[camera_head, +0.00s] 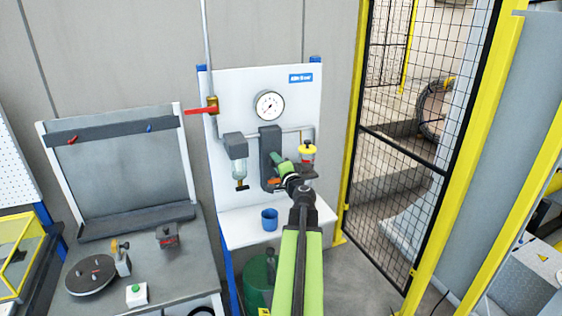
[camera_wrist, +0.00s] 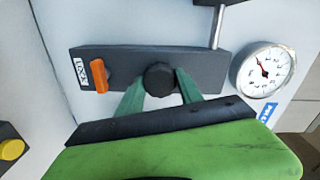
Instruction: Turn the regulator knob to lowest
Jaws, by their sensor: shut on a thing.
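The regulator is a dark grey block on the white wall panel; in the wrist view it lies sideways as a long bar (camera_wrist: 210,66). Its black round ribbed knob (camera_wrist: 160,78) sits near the bar's middle. My gripper (camera_wrist: 160,90) is shut on the knob, with one green finger on each side. In the head view my gripper (camera_head: 277,161) reaches the front of the regulator (camera_head: 266,145) and hides the knob. The round white pressure gauge (camera_head: 269,105) is above the regulator; it also shows in the wrist view (camera_wrist: 264,70), its dark needle off-centre.
An orange lever (camera_wrist: 99,75) is on the same block, close to my gripper. A red-handled valve (camera_head: 203,111), a filter bowl (camera_head: 239,167) and a yellow-topped part (camera_head: 308,150) flank it. A blue cup (camera_head: 269,219) stands on the shelf below. A mesh fence (camera_head: 400,170) stands right.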

